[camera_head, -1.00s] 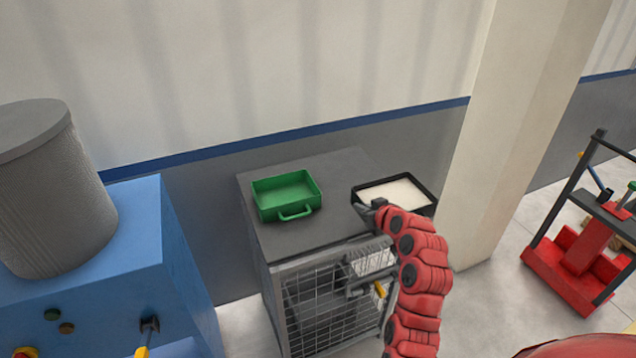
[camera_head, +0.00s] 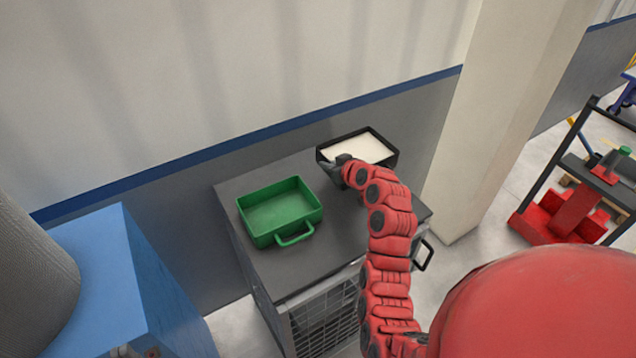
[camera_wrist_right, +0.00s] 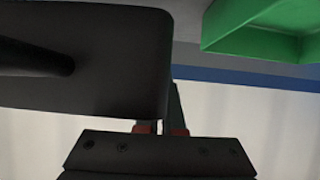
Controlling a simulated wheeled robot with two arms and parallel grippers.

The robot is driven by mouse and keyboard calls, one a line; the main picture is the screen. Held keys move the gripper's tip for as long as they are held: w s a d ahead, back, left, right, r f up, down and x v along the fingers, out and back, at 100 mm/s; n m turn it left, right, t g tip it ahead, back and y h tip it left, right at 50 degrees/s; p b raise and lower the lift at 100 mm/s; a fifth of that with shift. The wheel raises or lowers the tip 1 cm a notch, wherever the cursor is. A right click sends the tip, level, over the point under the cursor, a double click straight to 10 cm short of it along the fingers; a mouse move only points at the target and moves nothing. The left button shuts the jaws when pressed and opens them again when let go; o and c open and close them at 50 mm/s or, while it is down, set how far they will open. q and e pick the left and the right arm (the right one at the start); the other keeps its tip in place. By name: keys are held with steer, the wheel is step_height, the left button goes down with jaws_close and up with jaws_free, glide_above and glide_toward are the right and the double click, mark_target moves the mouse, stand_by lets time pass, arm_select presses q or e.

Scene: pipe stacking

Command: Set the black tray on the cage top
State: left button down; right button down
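The black tray (camera_head: 390,162), a shallow box with a pale inside, is over the back right of the cage top (camera_head: 262,184). I cannot tell whether it touches the surface. My right gripper (camera_head: 343,162) is shut on its near left rim, with the red arm reaching up from below. In the right wrist view the tray (camera_wrist_right: 100,80) fills the upper left, and the right gripper (camera_wrist_right: 160,128) is against its edge. The grip itself is partly hidden. My left gripper is not in view.
A green tray (camera_head: 280,212) with a handle sits on the left part of the cage top. A blue cabinet (camera_head: 115,260) with a grey bin (camera_head: 30,285) stands left. A pale pillar (camera_head: 490,130) rises on the right, close to the black tray. The wall is behind.

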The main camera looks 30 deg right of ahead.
step_height(320, 180, down, 7)
steer(key=shift+s+f+p, duration=0.1)
steer(key=shift+f+p, duration=0.05)
steer(key=shift+p, duration=0.95)
steer(key=shift+f, duration=0.2)
steer(key=c, duration=1)
jaws_free()
steer(key=shift+r, duration=0.1)
steer(key=shift+c, duration=0.2)
